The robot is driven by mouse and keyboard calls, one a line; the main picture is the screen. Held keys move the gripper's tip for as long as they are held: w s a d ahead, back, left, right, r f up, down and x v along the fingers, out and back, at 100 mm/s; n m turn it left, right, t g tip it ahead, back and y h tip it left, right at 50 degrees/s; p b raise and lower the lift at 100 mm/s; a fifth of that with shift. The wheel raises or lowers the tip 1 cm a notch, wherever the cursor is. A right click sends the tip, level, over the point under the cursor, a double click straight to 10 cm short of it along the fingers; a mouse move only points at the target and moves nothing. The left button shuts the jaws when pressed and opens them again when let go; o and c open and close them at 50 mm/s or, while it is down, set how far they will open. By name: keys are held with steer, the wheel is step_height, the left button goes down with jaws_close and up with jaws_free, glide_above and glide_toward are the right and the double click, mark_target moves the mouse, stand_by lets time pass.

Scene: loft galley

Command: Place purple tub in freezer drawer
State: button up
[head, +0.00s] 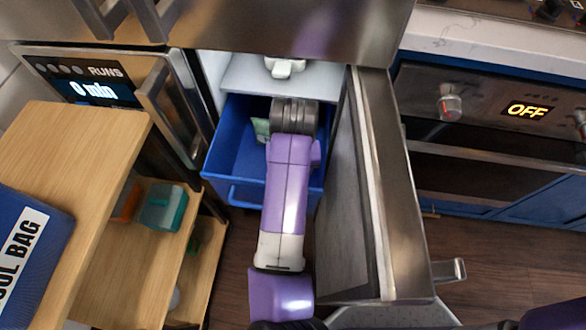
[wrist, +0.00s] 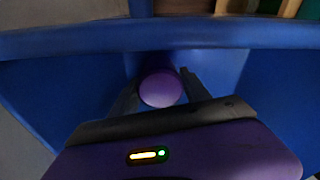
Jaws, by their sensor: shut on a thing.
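The blue freezer drawer (head: 238,150) is pulled out below the white freezer compartment in the head view. My arm reaches down into it, and the arm hides my gripper's fingers there. In the wrist view, my gripper (wrist: 160,92) is shut on the purple tub (wrist: 160,88), with one dark finger on each side of it. The tub is inside the drawer, with the blue drawer wall (wrist: 60,42) beyond it. I cannot tell whether the tub touches the drawer floor. The tub is hidden in the head view.
A pale green item (head: 261,130) lies in the drawer beside my arm. The open freezer door (head: 385,190) stands close on the right. A wooden cart (head: 80,150) with a blue cool bag (head: 28,225) and a teal tub (head: 162,208) stands left. An oven (head: 480,120) is far right.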

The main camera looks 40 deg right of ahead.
steer(key=shift+f, duration=0.15)
steer(key=o, duration=1.6)
step_height(320, 180, up, 13)
steer(key=s+p, duration=0.1)
steer(key=p, duration=0.2)
steer(key=shift+a+p, duration=0.35)
